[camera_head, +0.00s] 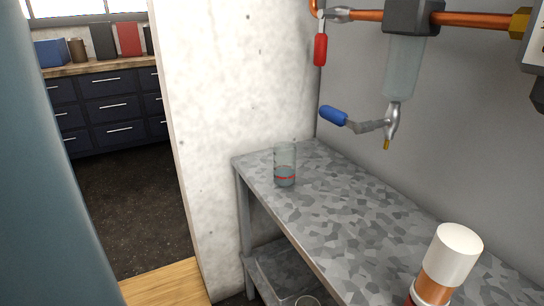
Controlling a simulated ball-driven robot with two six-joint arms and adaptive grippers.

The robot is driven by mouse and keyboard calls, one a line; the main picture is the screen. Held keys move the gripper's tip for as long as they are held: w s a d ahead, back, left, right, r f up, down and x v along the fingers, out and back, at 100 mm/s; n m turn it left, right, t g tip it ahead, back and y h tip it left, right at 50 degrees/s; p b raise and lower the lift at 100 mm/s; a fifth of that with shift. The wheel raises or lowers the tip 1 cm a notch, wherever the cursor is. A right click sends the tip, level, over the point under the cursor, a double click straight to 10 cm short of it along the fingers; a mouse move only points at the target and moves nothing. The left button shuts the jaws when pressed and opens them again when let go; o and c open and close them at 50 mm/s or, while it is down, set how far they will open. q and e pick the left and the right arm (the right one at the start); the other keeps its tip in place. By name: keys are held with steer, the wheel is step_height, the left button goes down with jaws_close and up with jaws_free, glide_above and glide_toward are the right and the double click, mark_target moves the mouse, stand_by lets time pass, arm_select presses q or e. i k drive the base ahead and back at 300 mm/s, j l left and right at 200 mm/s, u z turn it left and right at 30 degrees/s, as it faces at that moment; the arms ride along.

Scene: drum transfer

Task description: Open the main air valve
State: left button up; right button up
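A red valve handle (320,50) hangs straight down beside the copper pipe (468,20), below a silver fitting (338,15) at the top of the view. A blue lever handle (334,116) points left from a small metal valve (392,121) under a clear bowl (403,68). The bowl hangs from a dark grey block (412,16) on the pipe. No label shows which handle is the main air valve. Neither of my grippers is in view, and nothing touches either handle.
A mottled grey metal bench (330,215) runs below the pipework. A beaker (285,166) stands on it, and a white-capped orange cylinder (448,268) is at lower right. A pale wall end (235,80) and blue-grey surface (50,180) flank open dark floor (130,200).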

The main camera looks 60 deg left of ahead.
mark_target(321, 39)
steer(key=u, duration=1.55)
